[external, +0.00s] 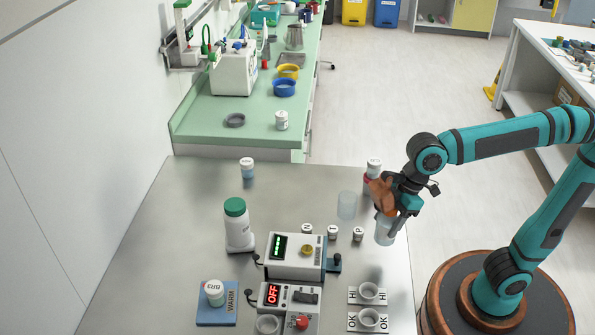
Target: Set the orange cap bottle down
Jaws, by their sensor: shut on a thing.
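My gripper (395,212) is at the right side of the steel table (190,240), shut on the orange cap bottle. The bottle's pale, clear lower body (384,232) shows below the fingers, and an orange-brown part shows above them. The gripper hides the middle of the bottle. The bottle looks roughly upright, close to the table's right edge. I cannot tell whether its base touches the table.
A clear beaker (346,205) stands just left of the held bottle, and a white-capped jar (374,165) stands behind it. Small labelled weights (332,232), a display box (295,257) and HI and OK holders (368,292) are nearer. The table's back middle is clear.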

